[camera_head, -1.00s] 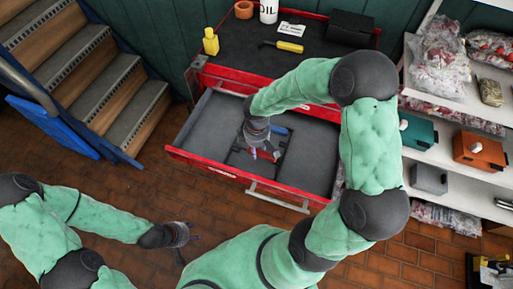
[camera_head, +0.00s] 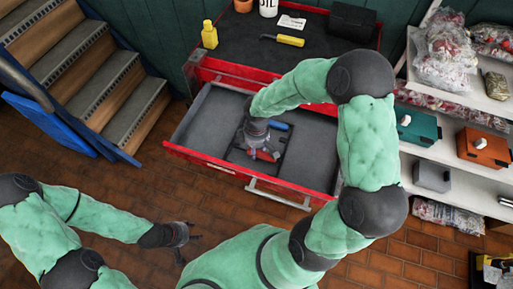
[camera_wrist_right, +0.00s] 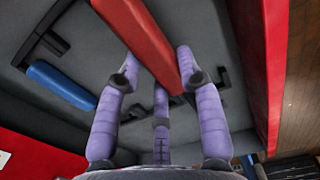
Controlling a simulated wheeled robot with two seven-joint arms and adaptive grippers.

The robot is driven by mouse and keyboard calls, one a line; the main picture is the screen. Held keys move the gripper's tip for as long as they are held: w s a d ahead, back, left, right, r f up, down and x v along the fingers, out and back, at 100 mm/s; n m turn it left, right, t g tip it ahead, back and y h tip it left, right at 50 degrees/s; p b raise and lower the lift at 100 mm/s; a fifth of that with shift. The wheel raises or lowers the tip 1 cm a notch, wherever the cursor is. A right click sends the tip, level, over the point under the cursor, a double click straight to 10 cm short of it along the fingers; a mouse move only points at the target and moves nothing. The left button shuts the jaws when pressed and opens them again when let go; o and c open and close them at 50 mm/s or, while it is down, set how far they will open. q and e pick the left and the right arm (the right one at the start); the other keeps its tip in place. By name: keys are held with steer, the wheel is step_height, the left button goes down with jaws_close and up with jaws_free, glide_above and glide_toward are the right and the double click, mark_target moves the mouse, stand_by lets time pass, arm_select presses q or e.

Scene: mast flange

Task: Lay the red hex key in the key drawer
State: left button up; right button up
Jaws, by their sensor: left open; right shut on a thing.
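The red hex key (camera_wrist_right: 150,42) lies between the fingers of my right gripper (camera_wrist_right: 160,85), which is shut on its red handle. In the head view my right gripper (camera_head: 262,152) is down inside the open key drawer (camera_head: 205,118), with a little of the red key (camera_head: 274,156) showing beside it. I cannot tell whether the key touches the drawer floor. A blue-handled key (camera_wrist_right: 60,86) lies in the drawer; it also shows in the head view (camera_head: 278,126). Dark shapes lie on the drawer's grey floor around them. My left gripper (camera_head: 183,236) is open and empty over the brick floor.
The red drawer front with its handle (camera_head: 277,195) stands out over the floor. The black cabinet top (camera_head: 245,45) holds a yellow bottle (camera_head: 209,35), a yellow-handled tool (camera_head: 289,41) and a dark box (camera_head: 352,22). Shelves stand at right, stairs at left. The drawer's left part is bare.

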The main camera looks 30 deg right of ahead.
steer(key=shift+f+b, duration=1.35)
steer(key=shift+f, duration=0.55)
steer(key=o, duration=1.3)
step_height(320, 180, up, 12)
steer(key=shift+r, duration=0.1)
